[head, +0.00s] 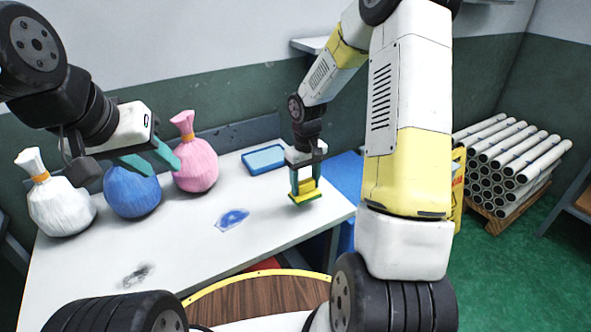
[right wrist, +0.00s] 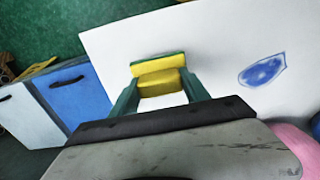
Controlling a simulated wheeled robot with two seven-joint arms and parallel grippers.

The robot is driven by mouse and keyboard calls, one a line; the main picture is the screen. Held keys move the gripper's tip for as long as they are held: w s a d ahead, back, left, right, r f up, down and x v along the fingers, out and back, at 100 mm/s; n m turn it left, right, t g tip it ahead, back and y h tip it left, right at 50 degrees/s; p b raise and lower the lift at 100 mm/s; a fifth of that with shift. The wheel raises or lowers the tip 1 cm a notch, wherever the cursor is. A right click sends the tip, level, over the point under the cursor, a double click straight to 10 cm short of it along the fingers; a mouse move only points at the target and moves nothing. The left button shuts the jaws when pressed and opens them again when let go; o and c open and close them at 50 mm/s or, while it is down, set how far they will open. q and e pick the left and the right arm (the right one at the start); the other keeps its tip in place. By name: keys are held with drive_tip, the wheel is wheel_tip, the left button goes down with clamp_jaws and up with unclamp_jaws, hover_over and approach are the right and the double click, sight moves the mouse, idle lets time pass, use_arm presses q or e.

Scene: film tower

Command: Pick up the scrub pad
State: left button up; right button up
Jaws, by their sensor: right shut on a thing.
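The scrub pad (head: 306,192) is a yellow block with a green layer. My right gripper (head: 306,181) is shut on it, near the right end of the white table (head: 275,226). In the right wrist view the scrub pad (right wrist: 158,72) sits between the green fingers of my right gripper (right wrist: 160,92). I cannot tell whether the pad touches the table. My left gripper (head: 157,160) is at the left, in front of the blue and pink sacks, with its green fingers apart and nothing seen between them.
White (head: 58,207), blue (head: 132,192) and pink (head: 193,165) tied sacks stand along the table's back left. A blue-rimmed tray (head: 264,159) lies at the back. White tubes (head: 510,160) are stacked at right.

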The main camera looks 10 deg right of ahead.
drive_tip(key=s+a+r, duration=0.1)
drive_tip(key=s+a, duration=0.1)
drive_tip(key=s, duration=1.1)
drive_tip(key=shift+a, duration=0.3)
drive_tip(key=shift+r, duration=0.1)
